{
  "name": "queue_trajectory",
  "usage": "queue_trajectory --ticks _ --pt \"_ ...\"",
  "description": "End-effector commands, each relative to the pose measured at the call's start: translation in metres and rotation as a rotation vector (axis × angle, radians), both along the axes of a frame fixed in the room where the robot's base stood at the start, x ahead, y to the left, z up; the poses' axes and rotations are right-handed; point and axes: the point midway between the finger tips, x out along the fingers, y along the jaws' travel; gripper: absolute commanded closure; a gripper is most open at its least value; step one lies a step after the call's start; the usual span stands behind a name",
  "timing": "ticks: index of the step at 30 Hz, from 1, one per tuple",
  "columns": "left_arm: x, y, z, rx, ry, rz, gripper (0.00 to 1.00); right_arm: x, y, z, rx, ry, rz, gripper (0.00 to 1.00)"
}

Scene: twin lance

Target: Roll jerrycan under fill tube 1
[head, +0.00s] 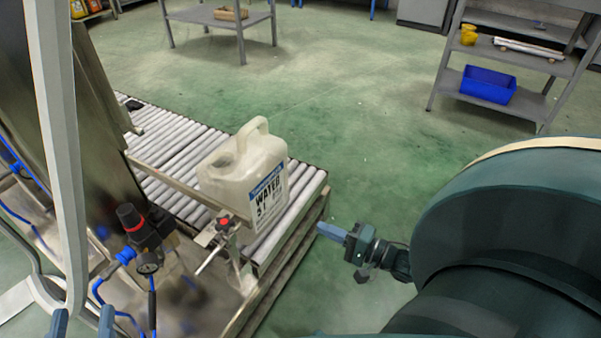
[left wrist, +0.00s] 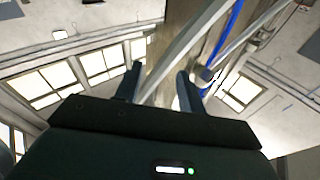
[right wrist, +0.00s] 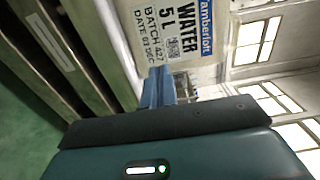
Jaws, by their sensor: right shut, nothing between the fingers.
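A whitish jerrycan (head: 238,172) with a "WATER 5 L" label stands upright on the roller conveyor (head: 302,202), near its front end. My right gripper (head: 333,232) is shut and empty, right of the conveyor and apart from the jerrycan. In the right wrist view the jerrycan's label (right wrist: 176,38) shows beyond the shut fingers (right wrist: 157,86). My left gripper (head: 82,322) is open and empty at the lower left; its spread fingers show in the left wrist view (left wrist: 158,88). I cannot make out fill tube 1 in the head view.
A metal rail (head: 185,186) and a clamp with a red knob (head: 225,222) stand at the conveyor's near side. A regulator with a gauge (head: 148,262) and blue hoses is at left. A shelf with a blue bin (head: 487,85) stands back right. The green floor between is clear.

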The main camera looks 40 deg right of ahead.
Motion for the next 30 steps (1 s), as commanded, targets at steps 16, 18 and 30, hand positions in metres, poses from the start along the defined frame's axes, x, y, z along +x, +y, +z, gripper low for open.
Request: queue_trajectory --ticks 16,18,30 --pt "0.003 -0.005 0.001 -0.079 -0.048 -0.043 0.60 0.100 0.042 -0.002 -0.002 -0.004 0.001 1.00" --pt "0.005 -0.004 0.007 -0.077 -0.085 -0.046 0.60 0.107 0.046 -0.002 -0.001 -0.003 0.001 1.00" --pt "0.008 -0.003 0.019 -0.070 -0.152 -0.048 0.60 0.119 0.051 0.001 -0.001 0.001 0.001 1.00"
